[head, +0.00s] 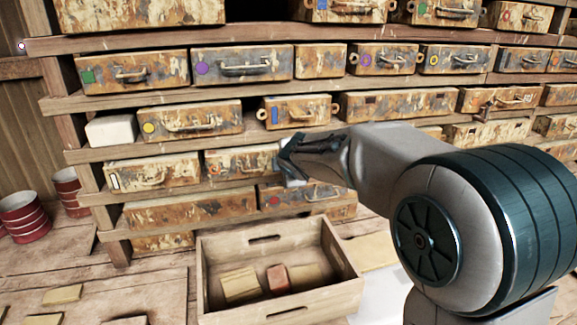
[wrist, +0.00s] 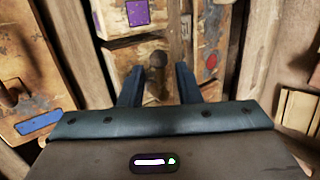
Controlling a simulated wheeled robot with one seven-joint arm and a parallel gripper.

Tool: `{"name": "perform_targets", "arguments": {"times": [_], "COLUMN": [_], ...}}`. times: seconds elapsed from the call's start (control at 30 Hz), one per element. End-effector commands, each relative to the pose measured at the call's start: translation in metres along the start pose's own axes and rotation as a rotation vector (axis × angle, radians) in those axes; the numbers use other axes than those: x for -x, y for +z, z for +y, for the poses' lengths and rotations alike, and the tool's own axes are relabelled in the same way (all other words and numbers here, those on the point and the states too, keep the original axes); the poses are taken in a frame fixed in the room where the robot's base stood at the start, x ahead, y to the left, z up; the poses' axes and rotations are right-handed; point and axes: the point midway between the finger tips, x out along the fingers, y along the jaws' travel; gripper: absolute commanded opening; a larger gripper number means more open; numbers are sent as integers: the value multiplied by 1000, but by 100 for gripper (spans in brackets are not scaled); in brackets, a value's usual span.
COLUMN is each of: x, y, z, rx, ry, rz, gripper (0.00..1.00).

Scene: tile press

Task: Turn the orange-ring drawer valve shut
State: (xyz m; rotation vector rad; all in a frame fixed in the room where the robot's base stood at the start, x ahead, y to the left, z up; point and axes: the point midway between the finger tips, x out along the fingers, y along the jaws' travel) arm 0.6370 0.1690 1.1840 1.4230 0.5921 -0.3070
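A rusty drawer with an orange ring (head: 214,169) is in the lower middle shelf row in the head view. Its right end is hidden by my gripper. My gripper (head: 284,160) is at that right end. In the wrist view, my gripper (wrist: 157,68) has its two dark fingers apart. A dark round knob (wrist: 157,60) on a worn, rusty face shows between and just beyond the fingertips. I cannot tell whether the fingers touch it. No orange ring is clear in the wrist view.
An open wooden crate (head: 212,282) with several blocks stands on the floor below. A red-dot drawer (head: 327,199) is just beneath my gripper. A blue-mark drawer (head: 302,109) is just above. Red-and-white cans (head: 24,217) stand at left. Wooden shelf boards run between the rows.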

Motion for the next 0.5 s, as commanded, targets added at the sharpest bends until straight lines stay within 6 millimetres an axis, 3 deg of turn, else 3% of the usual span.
{"name": "perform_targets", "arguments": {"times": [0.23,0.5], "x": [22,75], "y": [0,0], "z": [2,3], "rx": [-2,-1], "ry": [2,3], "rz": [0,0], "gripper": [31,31]}}
